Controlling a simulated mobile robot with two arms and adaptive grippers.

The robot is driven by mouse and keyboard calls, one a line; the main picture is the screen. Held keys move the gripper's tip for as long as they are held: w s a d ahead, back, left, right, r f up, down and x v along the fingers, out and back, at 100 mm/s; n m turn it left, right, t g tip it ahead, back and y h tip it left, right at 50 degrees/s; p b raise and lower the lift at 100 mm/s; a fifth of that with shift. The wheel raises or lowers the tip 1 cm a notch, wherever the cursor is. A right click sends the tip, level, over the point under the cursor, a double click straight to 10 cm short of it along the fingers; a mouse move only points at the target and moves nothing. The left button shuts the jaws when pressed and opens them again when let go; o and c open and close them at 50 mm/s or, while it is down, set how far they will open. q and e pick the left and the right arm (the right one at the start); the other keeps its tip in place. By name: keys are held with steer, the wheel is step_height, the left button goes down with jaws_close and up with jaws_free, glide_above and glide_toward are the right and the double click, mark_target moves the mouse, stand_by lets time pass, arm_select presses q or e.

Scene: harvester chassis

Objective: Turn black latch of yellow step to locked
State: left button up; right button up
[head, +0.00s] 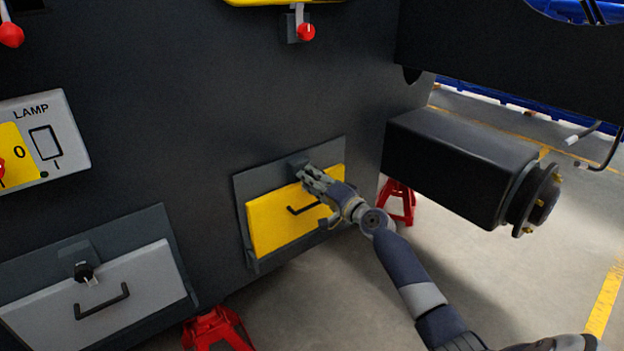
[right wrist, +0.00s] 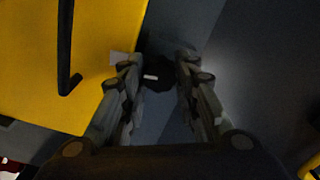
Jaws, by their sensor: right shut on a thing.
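The yellow step (head: 275,222) is a yellow panel with a black handle, set in a grey frame on the dark chassis wall. It also fills the left of the right wrist view (right wrist: 105,55). My right gripper (head: 308,173) is at the top edge of the step. In the right wrist view the black latch (right wrist: 158,76) sits between the fingertips of my right gripper (right wrist: 160,80), with a small white mark on it. The gripper is shut on the latch, which is mostly hidden in the head view. My left gripper is not in view.
A grey step (head: 105,290) with its own black latch (head: 84,271) is at lower left. A LAMP panel (head: 45,140) is at left. A red-knobbed latch (head: 306,31) is above. A black axle box (head: 450,165) juts out at right. Red stands (head: 398,200) are on the floor.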

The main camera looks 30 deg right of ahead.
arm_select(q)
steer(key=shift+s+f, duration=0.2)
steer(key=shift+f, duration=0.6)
arm_select(e)
steer(key=shift+m, duration=1)
steer(key=o, duration=1.1)
steer(key=shift+c, duration=0.2)
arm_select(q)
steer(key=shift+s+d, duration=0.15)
arm_select(e)
steer(key=shift+s, duration=0.1)
steer(key=s+d, duration=0.1)
steer(key=s, duration=1.1)
